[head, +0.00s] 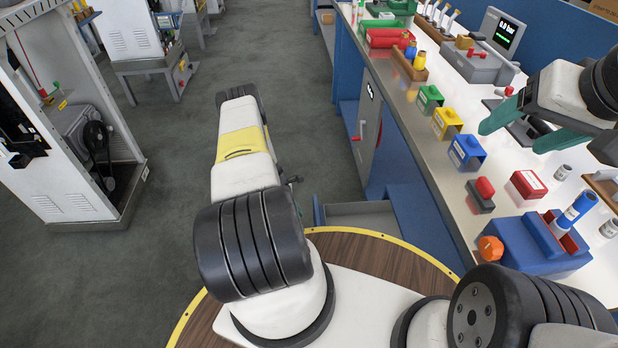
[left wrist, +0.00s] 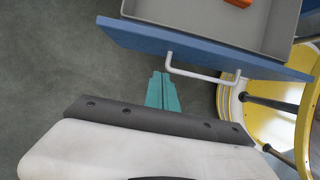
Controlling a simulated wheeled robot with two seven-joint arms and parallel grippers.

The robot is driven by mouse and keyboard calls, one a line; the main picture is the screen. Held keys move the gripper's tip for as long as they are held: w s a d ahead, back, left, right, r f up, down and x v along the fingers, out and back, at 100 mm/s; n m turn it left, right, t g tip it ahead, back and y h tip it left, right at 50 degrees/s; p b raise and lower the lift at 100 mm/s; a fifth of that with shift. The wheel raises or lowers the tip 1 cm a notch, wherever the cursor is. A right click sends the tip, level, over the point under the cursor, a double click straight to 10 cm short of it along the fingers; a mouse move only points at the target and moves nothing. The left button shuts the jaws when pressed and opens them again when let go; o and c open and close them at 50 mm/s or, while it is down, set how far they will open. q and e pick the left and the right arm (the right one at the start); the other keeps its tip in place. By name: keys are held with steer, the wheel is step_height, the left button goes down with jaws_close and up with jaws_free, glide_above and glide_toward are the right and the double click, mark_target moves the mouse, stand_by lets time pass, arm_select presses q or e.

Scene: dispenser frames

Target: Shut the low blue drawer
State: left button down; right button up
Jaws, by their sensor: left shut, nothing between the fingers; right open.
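The low blue drawer is pulled open under the counter. My right gripper (head: 510,141) is open and empty above the counter.
The counter (head: 432,165) carries yellow, green and blue dispensers, a red box (head: 526,186) and a blue holder (head: 540,240) with a tube. A grey cabinet door (head: 367,125) sits beyond the drawer. Open grey floor (head: 330,130) lies in front of the counter.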

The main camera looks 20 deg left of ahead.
arm_select(q)
steer(key=d, duration=0.1)
steer(key=w+d+f, duration=0.1)
steer(key=d, duration=0.1)
steer(key=w+d+f, duration=0.1)
steer(key=shift+d+f, duration=0.25)
steer(key=shift+w, duration=0.1)
